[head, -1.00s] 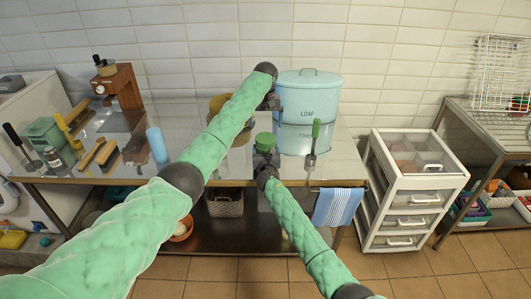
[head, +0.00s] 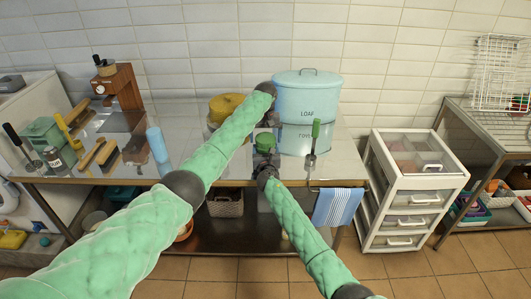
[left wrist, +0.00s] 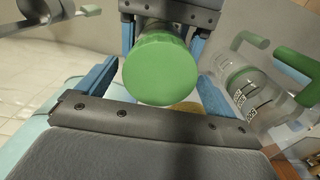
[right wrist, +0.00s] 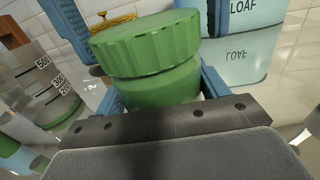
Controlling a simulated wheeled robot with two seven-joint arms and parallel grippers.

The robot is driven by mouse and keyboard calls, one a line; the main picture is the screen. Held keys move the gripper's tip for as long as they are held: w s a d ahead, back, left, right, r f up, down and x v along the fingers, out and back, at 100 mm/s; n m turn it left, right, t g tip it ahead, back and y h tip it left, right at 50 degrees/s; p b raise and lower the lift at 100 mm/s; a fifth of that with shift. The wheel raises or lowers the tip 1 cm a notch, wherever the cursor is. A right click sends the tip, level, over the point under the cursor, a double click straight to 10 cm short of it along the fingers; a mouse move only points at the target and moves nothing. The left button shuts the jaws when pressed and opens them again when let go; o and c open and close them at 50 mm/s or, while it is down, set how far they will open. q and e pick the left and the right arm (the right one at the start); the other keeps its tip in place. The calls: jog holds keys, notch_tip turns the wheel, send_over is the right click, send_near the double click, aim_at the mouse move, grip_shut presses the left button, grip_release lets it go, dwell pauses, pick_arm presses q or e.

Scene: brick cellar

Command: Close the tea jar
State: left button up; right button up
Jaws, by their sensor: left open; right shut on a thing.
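The tea jar is a small green jar (right wrist: 155,88) at the front edge of the metal table, and it also shows in the head view (head: 265,142). A ribbed green lid (right wrist: 148,40) sits on top of it; whether it is fully seated I cannot tell. My right gripper (head: 265,155) is shut around the jar's body. My left gripper (left wrist: 155,85) is open just above the lid, its blue fingers on either side of the round green top (left wrist: 160,72). The left arm partly hides this gripper in the head view.
A pale blue loaf bin (head: 306,95) stands close behind and right of the jar. A green-handled tool (head: 314,140) is just right of it. A yellow-topped container (head: 226,105) is behind my left forearm. A clear measuring jug (right wrist: 50,95) shows in the right wrist view.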

pick_arm(q)
jog(key=c, duration=1)
jog(key=shift+m, duration=0.8)
jog(key=o, duration=1.1)
jog(key=shift+r, duration=0.1)
jog(key=shift+r, duration=2.15)
jog(key=shift+c, duration=0.5)
